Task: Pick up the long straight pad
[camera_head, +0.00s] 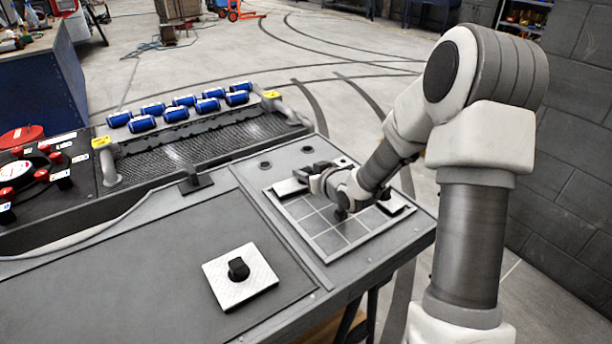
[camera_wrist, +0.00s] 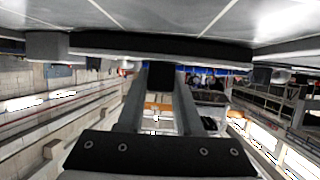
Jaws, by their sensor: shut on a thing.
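The long straight pad (camera_head: 289,187) is a light plate at the far side of the gridded panel (camera_head: 335,247), partly hidden by my gripper (camera_head: 318,177). In the wrist view the pad (camera_wrist: 200,47) is a long dark-edged bar across the upper picture. My gripper is shut on the black knob (camera_wrist: 164,75) at its middle. I cannot tell whether the pad touches the panel. A square metal pad (camera_head: 228,290) with a black knob lies on the bench at the front. Another knobbed pad (camera_head: 400,207) is at the panel's right edge.
Red-knobbed controls (camera_head: 28,172) are at the left. A black upright piece (camera_head: 195,182) stands beside the panel. The bench's dark plate (camera_head: 130,265) is mostly clear.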

